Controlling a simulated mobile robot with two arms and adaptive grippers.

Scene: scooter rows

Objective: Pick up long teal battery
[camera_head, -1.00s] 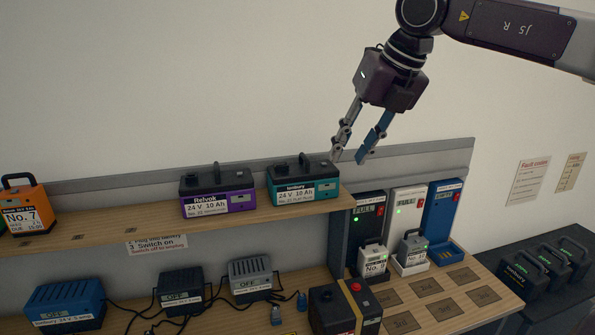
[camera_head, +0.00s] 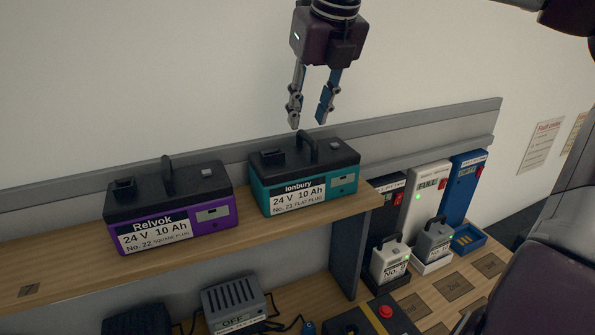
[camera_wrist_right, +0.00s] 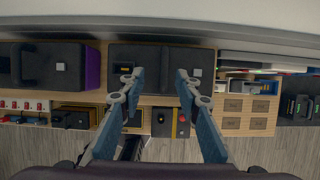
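The long teal battery (camera_head: 305,178) has a black top with a handle and a label reading Ionbury, 24 V 10 Ah, No. 21. It stands upright on the wooden shelf (camera_head: 280,232), near its right end. My right gripper (camera_head: 308,122) is open and empty, pointing down just above the battery's handle, apart from it. In the right wrist view the battery's black top (camera_wrist_right: 152,68) lies between and beyond the open fingers (camera_wrist_right: 155,85). My left gripper is not in view.
A purple Relvok battery (camera_head: 170,210) stands close to the left on the same shelf. To the right, lower down, are black, white and blue chargers (camera_head: 465,188) with small batteries (camera_head: 390,262). A grey rail (camera_head: 225,160) runs behind the shelf.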

